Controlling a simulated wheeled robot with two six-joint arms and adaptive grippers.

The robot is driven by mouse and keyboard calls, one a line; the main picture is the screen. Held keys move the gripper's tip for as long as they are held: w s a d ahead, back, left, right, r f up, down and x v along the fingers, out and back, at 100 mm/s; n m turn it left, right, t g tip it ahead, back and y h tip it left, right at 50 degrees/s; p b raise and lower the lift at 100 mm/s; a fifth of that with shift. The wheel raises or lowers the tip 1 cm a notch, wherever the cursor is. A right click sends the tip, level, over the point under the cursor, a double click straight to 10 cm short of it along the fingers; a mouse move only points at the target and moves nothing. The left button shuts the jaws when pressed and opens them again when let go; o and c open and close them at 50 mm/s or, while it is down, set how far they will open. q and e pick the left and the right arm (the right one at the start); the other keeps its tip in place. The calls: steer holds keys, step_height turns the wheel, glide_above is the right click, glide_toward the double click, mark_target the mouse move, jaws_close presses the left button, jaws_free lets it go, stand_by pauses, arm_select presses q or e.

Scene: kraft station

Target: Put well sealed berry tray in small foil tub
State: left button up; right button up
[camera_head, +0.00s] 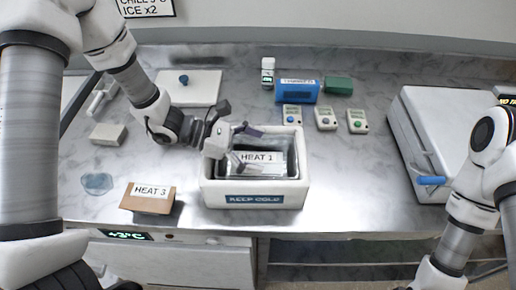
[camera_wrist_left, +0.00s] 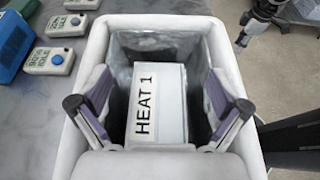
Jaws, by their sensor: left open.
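A white tub labelled KEEP COLD (camera_head: 255,197), silvery inside, stands at the front middle of the counter. In it lies a pale box labelled HEAT 1 (camera_head: 262,158); the box also shows between the fingers in the left wrist view (camera_wrist_left: 172,105). My left gripper (camera_head: 238,148) is open over the tub, with one finger on each side of the box and gaps between. I cannot tell a berry tray by its contents or seal. Part of my right gripper (camera_wrist_left: 248,30) appears at the top right of the left wrist view, too small to read.
A brown box labelled HEAT 3 (camera_head: 150,199) is left of the tub. Behind stand a blue box (camera_head: 297,93), a green box (camera_head: 338,85), a white bottle (camera_head: 267,72) and small button devices (camera_head: 325,118). A large white case (camera_head: 425,125) is at right; the counter between is clear.

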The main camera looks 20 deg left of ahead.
arm_select(q)
steer(key=shift+s+f, duration=0.15)
steer(key=shift+f, duration=0.15)
steer(key=shift+r, duration=0.2)
steer(key=shift+r+p, duration=0.55)
steer(key=shift+p, duration=0.35)
steer(key=v, duration=0.6)
steer(key=shift+a+r, duration=0.15)
steer(key=shift+a, duration=0.2)
steer(key=p+v, duration=0.2)
steer(key=v, duration=0.3)
steer(key=shift+a, duration=0.15)
